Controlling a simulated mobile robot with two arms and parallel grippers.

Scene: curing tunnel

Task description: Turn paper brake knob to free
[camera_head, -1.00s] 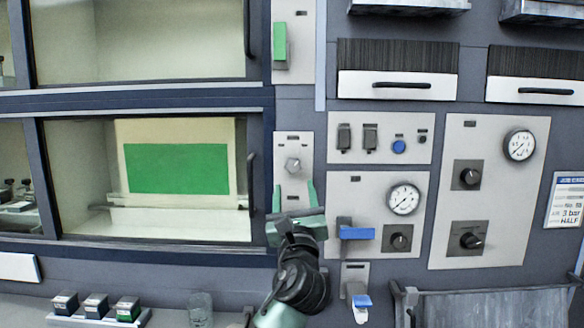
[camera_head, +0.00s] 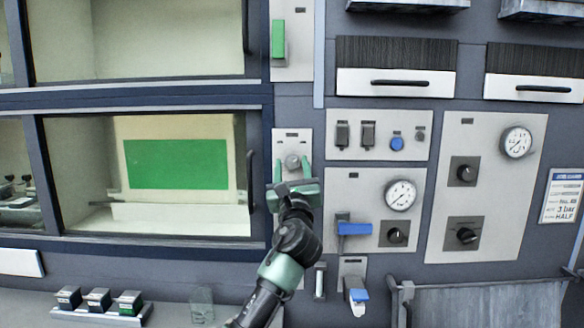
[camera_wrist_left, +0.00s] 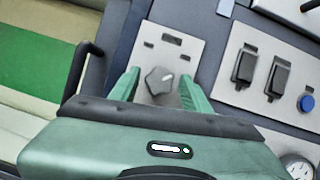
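The paper brake knob (camera_head: 292,162) is a small grey knob on a narrow light panel (camera_head: 303,139) right of the lower window. It also shows in the left wrist view (camera_wrist_left: 159,80), with a pale mark at its upper right. My left gripper (camera_head: 292,166) is open, with its green fingers on either side of the knob. In the left wrist view the fingers (camera_wrist_left: 159,88) stand apart with a gap between each and the knob. I cannot tell how deep the fingertips reach around it. My right gripper is not in view.
A dark door handle (camera_head: 250,178) stands close left of the left gripper. To the right are black switches (camera_head: 368,134), a blue button (camera_head: 397,144), a gauge (camera_head: 400,194) and a blue lever (camera_head: 354,229). Below left is a shelf with small boxes (camera_head: 99,299).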

